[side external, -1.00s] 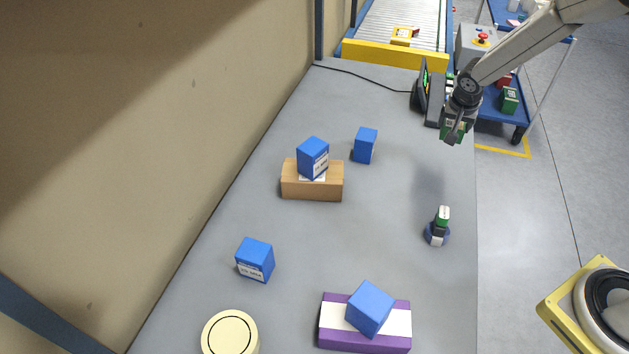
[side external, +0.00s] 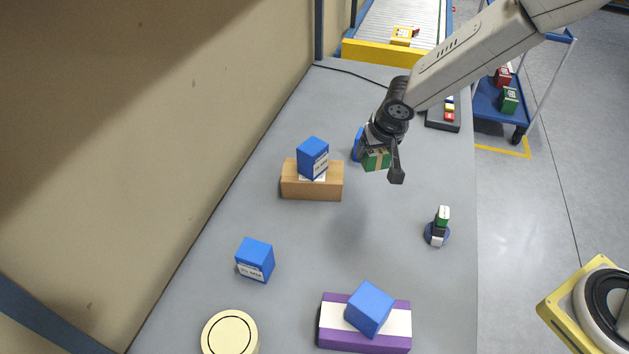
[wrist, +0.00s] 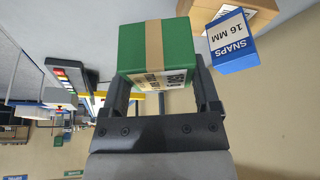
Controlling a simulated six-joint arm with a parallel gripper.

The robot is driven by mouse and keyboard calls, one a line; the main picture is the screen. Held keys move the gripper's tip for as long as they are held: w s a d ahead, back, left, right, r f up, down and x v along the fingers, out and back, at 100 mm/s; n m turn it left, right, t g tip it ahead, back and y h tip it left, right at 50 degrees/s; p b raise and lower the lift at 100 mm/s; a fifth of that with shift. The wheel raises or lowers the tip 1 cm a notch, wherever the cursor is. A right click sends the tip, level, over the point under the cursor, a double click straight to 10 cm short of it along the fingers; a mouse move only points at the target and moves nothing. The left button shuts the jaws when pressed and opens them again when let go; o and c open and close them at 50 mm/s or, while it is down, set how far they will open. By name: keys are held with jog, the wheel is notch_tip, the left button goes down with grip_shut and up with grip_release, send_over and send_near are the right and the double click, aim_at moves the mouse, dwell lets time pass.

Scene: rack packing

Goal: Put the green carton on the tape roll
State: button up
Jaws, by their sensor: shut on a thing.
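My gripper (side external: 383,166) is shut on the green carton (side external: 376,160), which has a tan tape band, and holds it in the air above the grey table. In the wrist view the green carton (wrist: 180,42) sits between the two fingers, with a printed label on one face.
A blue box (side external: 312,158) sits on a brown box (side external: 312,188). Another blue box (side external: 357,145) is partly hidden behind my gripper. A blue box (side external: 255,260) stands alone. A tilted blue box (side external: 369,308) rests on a purple-and-white box (side external: 333,336). A small stacked item (side external: 438,228) stands near the right edge.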

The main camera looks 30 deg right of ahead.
jog(key=s+a+r+n+y, duration=0.1)
jog(key=s+a+n, duration=0.3)
jog(key=a, duration=0.5)
jog(key=s+a+r+n+y, duration=0.1)
jog(key=s+a+n, duration=0.1)
jog(key=s+a, duration=0.45)
jog(key=s+a+r+n+g+y, duration=0.15)
jog(key=s+a+n, duration=0.45)
jog(key=s+a, duration=0.85)
send_near(221, 333)
jog(key=shift+w+f+t+y, duration=0.15)
jog(key=shift+f+t+y, duration=0.1)
jog(key=shift+f+y, duration=0.1)
jog(key=shift+w+a+f, duration=0.25)
jog(key=shift+a+f, duration=0.05)
jog(key=shift+f, duration=0.15)
jog(key=shift+w+a+f, duration=0.2)
jog(key=shift+f, duration=1.6)
jog(key=shift+f, duration=0.2)
